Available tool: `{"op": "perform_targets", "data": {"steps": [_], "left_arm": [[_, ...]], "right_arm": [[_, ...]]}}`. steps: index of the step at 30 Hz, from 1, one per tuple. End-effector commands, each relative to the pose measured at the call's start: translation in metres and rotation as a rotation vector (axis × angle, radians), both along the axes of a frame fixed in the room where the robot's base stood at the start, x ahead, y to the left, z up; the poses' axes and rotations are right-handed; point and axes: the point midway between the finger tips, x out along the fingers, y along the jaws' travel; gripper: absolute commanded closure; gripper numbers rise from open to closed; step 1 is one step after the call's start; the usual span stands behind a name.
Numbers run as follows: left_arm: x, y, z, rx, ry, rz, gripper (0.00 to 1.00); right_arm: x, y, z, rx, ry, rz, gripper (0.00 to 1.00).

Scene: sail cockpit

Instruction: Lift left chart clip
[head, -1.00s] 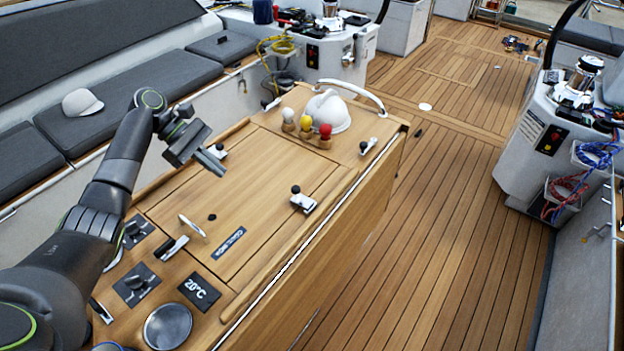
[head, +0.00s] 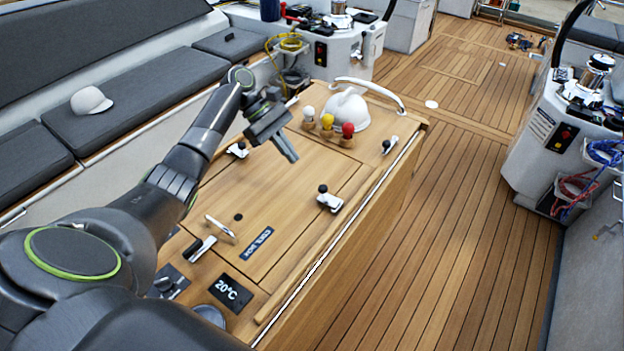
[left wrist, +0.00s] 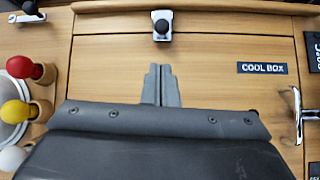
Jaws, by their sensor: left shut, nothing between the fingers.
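Several silver clips with black knobs sit on the wooden cockpit table. My left gripper (head: 290,157) is shut and empty above the lid, between the left-edge and right-side clips, apart from both. In the left wrist view its closed fingers (left wrist: 161,85) point toward the right-side clip (left wrist: 161,25). My right gripper is out of view.
A cool box lid with a dark label (head: 257,243) fills the table middle. Beyond stand red (head: 347,130), yellow and white knobbed wooden pegs and a white dome (head: 349,112). A metal handle (head: 220,227) stands up nearer.

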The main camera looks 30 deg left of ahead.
Motion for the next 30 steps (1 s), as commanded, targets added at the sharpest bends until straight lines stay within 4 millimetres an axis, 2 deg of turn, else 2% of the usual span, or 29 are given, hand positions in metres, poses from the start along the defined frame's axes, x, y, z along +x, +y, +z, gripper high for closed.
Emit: {"op": "perform_targets", "data": {"steps": [5, 12, 18, 24, 30], "left_arm": [[-0.002, -0.012, -0.011, -0.003, 0.003, -0.002, 1.0], [-0.004, -0.043, -0.042, -0.003, 0.004, -0.002, 1.0], [-0.006, -0.061, -0.063, -0.002, 0.001, -0.001, 1.0], [-0.006, -0.068, -0.072, -0.001, 0.001, -0.001, 1.0], [-0.006, -0.068, -0.073, 0.0, 0.001, -0.001, 1.0]], "right_arm": [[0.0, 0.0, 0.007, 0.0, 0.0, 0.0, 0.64], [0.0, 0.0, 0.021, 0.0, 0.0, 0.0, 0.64], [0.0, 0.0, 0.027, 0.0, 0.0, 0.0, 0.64], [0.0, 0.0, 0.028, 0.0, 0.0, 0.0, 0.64], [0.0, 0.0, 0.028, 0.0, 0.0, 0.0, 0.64]]}}
